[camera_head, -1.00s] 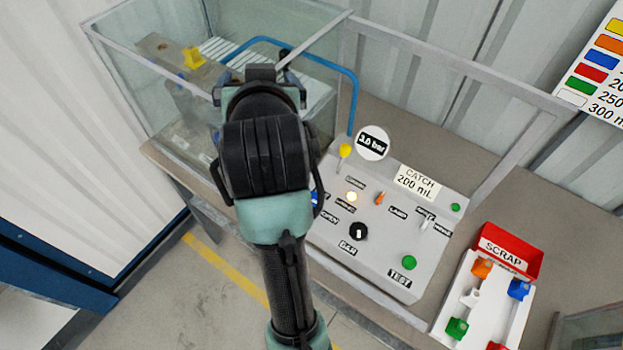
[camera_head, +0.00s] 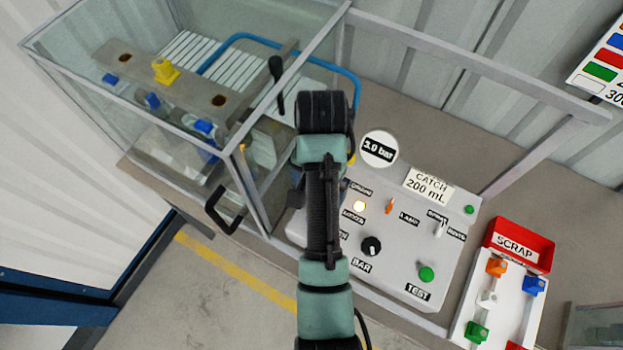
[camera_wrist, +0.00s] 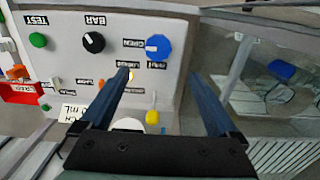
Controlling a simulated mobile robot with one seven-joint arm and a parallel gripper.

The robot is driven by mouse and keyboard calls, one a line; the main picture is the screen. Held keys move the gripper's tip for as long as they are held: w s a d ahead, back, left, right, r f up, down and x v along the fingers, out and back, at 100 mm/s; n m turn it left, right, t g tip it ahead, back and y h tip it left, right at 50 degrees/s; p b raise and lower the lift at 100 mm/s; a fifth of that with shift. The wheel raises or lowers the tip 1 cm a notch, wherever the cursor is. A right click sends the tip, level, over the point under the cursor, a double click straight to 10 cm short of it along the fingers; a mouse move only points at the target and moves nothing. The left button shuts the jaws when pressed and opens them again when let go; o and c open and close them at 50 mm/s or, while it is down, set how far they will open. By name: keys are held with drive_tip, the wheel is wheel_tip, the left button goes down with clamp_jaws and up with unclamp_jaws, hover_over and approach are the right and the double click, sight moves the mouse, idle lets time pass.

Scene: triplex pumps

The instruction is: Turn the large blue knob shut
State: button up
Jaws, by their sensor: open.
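The large blue knob (camera_wrist: 158,47) is on the grey control panel, near its edge, in the wrist view. A white mark shows on the knob's left side, and labels sit beside it. My gripper (camera_wrist: 157,76) is open and empty. Its two dark fingers point toward the panel, and the knob appears just beyond and between the tips, with no contact visible. In the head view my arm covers the knob and the gripper.
The panel (camera_head: 400,275) also carries a black knob (camera_head: 371,246), a green button (camera_head: 426,274) and small levers. A yellow-tipped lever (camera_wrist: 152,117) is near my fingers. A glass tank (camera_head: 90,60) stands left; a red scrap bin (camera_head: 520,246) and parts tray are right.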

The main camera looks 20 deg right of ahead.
drive_tip(key=f, duration=0.7)
drive_tip(key=s+f, duration=0.1)
drive_tip(key=f, duration=0.3)
drive_tip(key=shift+f, duration=0.35)
drive_tip(key=shift+w+f, duration=0.15)
drive_tip(key=shift+f, duration=0.1)
drive_tip(key=c, duration=1.4)
